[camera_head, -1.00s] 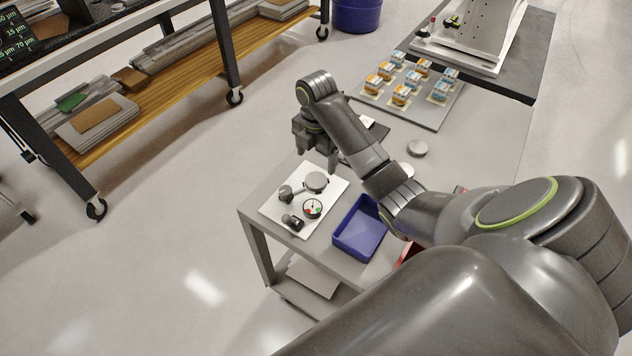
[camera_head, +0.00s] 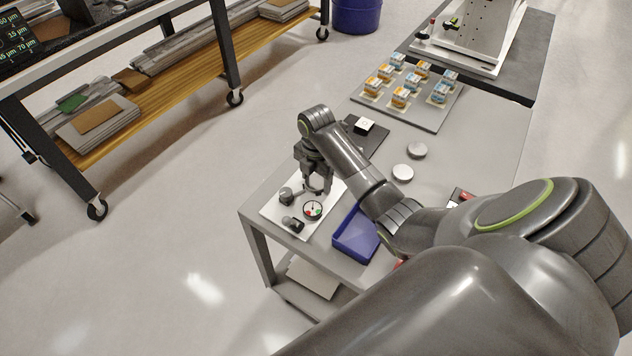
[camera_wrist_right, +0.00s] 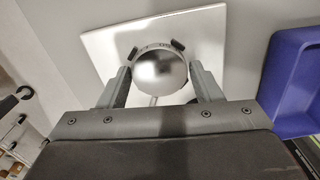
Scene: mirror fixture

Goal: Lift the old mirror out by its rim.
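The mirror (camera_wrist_right: 160,72) is a round, shiny disc in a mount on the white plate (camera_wrist_right: 97,45). My right gripper (camera_wrist_right: 160,80) is open, with one finger on either side of the disc in the right wrist view. I cannot tell whether the fingers touch its rim. In the head view my right gripper (camera_head: 317,188) is low over the white plate (camera_head: 275,211) and hides most of the mirror. A small dial gauge (camera_head: 313,209) and dark knobs (camera_head: 292,224) sit beside it. My left gripper is not in view.
A blue bin (camera_head: 357,236) stands right beside the plate, also in the wrist view (camera_wrist_right: 292,85). A dark pad (camera_head: 372,143) with a small white item (camera_head: 364,125) and a tray of small boxes (camera_head: 425,115) are farther back.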

